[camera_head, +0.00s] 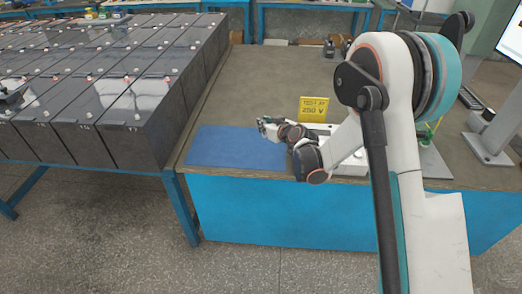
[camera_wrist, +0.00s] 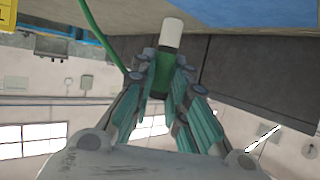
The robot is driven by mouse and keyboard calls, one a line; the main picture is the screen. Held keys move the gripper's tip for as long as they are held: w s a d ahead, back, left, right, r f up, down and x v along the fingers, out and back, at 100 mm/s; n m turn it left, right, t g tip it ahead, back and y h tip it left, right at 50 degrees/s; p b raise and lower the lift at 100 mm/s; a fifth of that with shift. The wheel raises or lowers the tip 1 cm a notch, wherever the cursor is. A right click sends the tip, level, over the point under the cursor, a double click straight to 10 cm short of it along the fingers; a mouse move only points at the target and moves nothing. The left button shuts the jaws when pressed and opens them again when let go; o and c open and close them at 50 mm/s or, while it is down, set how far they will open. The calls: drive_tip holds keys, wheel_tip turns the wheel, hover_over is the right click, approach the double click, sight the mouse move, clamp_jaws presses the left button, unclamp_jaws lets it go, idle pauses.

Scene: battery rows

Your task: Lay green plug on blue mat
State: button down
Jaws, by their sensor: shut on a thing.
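The green plug (camera_wrist: 163,72), with a white end (camera_wrist: 171,34), is held between the finger pads of my gripper (camera_wrist: 165,88) in the wrist view. In the head view my gripper (camera_head: 266,127) is over the right back part of the blue mat (camera_head: 230,150); the plug is too small there to make out. The mat lies flat and looks empty, at the front left corner of the bench. In the wrist view a blue area, likely the mat (camera_wrist: 272,12), shows at the top. The plug looks apart from it.
A yellow sign (camera_head: 314,109) stands on the bench (camera_head: 258,80) behind my wrist. A green cable (camera_wrist: 100,35) runs near the plug in the wrist view. Rows of dark batteries (camera_head: 90,85) stand left of the bench. A monitor stand (camera_head: 493,135) is at right.

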wheel_tip(320, 180, down, 11)
drive_tip(key=b, duration=0.3)
drive_tip(key=shift+d, duration=0.1)
drive_tip(key=shift+f, duration=0.1)
drive_tip(key=c, duration=1.6)
unclamp_jaws()
drive_tip(key=shift+c, duration=0.2)
drive_tip(key=shift+o, duration=0.3)
